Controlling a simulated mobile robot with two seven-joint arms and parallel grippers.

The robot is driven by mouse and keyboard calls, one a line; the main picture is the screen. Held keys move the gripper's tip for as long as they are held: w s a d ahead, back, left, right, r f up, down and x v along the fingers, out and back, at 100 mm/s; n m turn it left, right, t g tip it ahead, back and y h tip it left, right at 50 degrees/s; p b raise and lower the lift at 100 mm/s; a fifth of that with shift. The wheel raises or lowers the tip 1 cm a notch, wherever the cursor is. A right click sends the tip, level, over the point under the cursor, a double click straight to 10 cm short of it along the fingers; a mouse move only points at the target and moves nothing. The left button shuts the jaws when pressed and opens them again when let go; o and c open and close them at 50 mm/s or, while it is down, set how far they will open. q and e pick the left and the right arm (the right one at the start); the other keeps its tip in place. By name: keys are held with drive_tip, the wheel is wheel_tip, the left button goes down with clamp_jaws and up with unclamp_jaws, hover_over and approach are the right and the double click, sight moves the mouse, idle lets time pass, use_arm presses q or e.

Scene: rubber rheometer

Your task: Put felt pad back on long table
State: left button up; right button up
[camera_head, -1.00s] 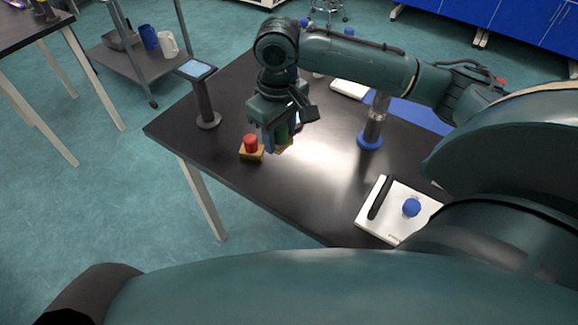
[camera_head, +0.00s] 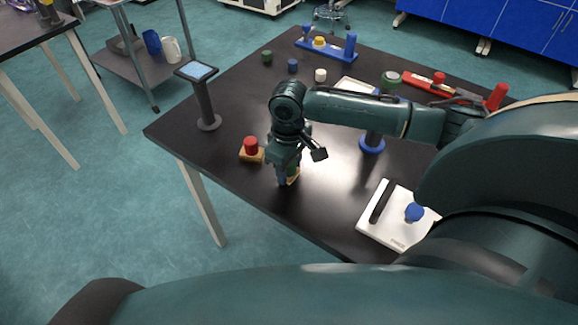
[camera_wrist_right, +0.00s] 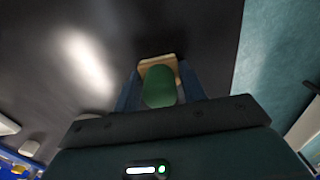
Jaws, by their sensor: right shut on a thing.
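My right gripper (camera_head: 288,179) points down over the near edge area of the long black table (camera_head: 235,105). It is shut on a piece with a green rounded top and a tan base, which I take to be the felt pad; it shows between the fingers in the right wrist view (camera_wrist_right: 160,86). My left gripper is not in view.
A red-topped tan block (camera_head: 250,149) stands just left of the gripper. A post with a screen (camera_head: 205,100) is at the left corner. A white board with a blue knob (camera_head: 394,220) lies to the right, and a blue-based post (camera_head: 372,143) stands behind. Small cylinders stand farther back.

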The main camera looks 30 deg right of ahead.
drive_tip(key=o, duration=1)
drive_tip(key=shift+f, duration=0.15)
wheel_tip(320, 180, up, 12)
drive_tip(key=shift+r+p, duration=0.2)
drive_tip(key=shift+p, duration=0.25)
